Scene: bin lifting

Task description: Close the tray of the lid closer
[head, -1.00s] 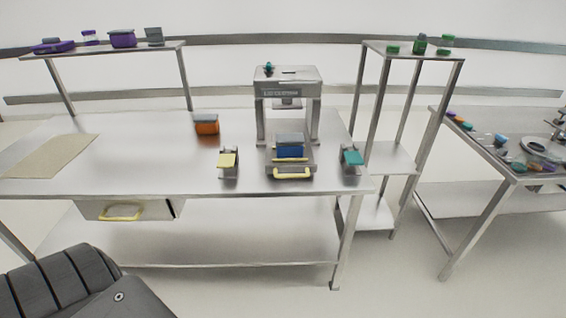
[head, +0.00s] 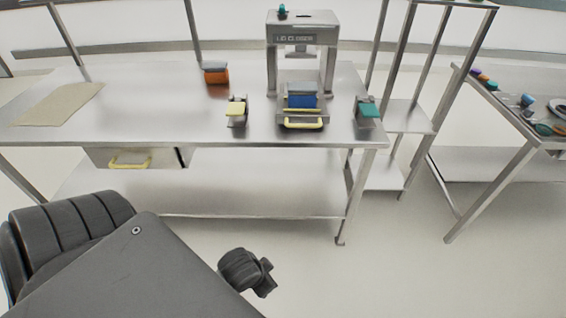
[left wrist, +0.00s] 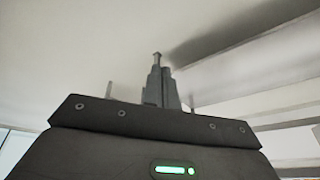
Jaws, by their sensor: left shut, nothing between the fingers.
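The grey lid closer (head: 301,38) stands at the back right of the steel table. Its tray (head: 316,118) is drawn out to the front, with a yellow handle (head: 303,124) at its near edge. My left gripper (left wrist: 158,60) shows in the left wrist view, shut and empty, against a pale blank background, apart from the tray. In the head view I cannot make out its fingers. My right gripper is not in view.
A yellow-topped stand (head: 237,110) and a teal-topped stand (head: 367,112) flank the tray. An orange container (head: 216,74) stands farther left. A beige mat (head: 60,104) lies at the left. A drawer with a yellow handle (head: 130,162) hangs under the table. The table's left middle is clear.

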